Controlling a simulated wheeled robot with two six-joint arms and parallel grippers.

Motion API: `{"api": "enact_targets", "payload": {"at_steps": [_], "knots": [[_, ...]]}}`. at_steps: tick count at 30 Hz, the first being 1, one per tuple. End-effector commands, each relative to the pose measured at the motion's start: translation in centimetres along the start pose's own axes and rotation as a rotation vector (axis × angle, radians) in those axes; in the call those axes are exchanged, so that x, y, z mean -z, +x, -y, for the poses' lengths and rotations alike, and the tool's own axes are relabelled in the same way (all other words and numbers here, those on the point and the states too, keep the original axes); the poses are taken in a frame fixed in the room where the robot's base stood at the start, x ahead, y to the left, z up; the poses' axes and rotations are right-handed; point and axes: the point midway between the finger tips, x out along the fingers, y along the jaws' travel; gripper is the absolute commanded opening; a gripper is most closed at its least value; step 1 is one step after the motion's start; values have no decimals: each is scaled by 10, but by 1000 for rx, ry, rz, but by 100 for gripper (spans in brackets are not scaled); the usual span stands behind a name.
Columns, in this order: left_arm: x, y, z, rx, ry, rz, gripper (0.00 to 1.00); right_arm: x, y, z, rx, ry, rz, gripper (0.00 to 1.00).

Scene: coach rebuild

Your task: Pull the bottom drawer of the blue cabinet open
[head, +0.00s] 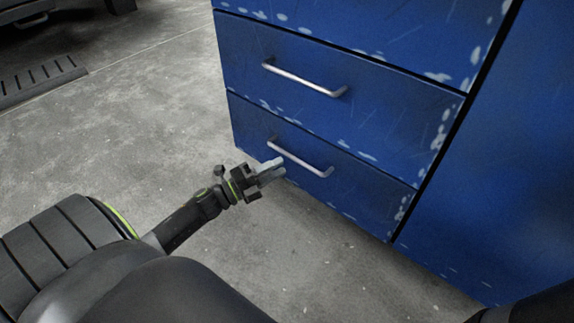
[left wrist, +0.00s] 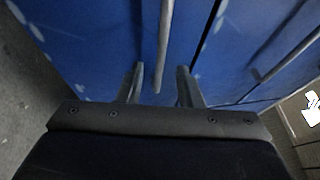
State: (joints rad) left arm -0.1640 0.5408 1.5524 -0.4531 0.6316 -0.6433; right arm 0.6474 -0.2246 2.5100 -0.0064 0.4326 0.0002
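The blue cabinet's bottom drawer (head: 365,190) has a scratched, chipped front and looks closed, flush with the drawer above. Its silver bar handle (head: 305,161) runs across the upper part of the front. My left gripper (head: 277,169) is at the left end of this handle, fingers pointing to the drawer front. In the left wrist view, the two fingers of the left gripper (left wrist: 159,84) stand apart. The handle bar (left wrist: 164,45) lies between them, with a visible gap on both sides. My right gripper is out of view.
A middle drawer (head: 320,60) with its own handle (head: 304,79) sits above. A plain blue panel (head: 500,170) adjoins on the right. The grey concrete floor (head: 120,130) is clear in front and left of the cabinet. A dark slotted strip (head: 38,80) lies at the far left.

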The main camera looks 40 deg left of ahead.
Motion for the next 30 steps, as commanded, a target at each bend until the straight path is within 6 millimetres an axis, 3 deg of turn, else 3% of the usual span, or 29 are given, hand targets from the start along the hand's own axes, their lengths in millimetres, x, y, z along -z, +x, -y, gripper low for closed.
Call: {"api": "enact_targets", "payload": {"at_steps": [9, 20, 27, 30], "knots": [[0, 34, 0, 2, 1, 0, 33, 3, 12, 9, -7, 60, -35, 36], [0, 39, 0, 0, 0, 1, 33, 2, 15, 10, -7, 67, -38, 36], [0, 38, 0, 0, 1, 1, 1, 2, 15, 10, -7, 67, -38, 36], [0, 38, 0, 0, 1, 1, 0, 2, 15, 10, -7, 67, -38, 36]]}}
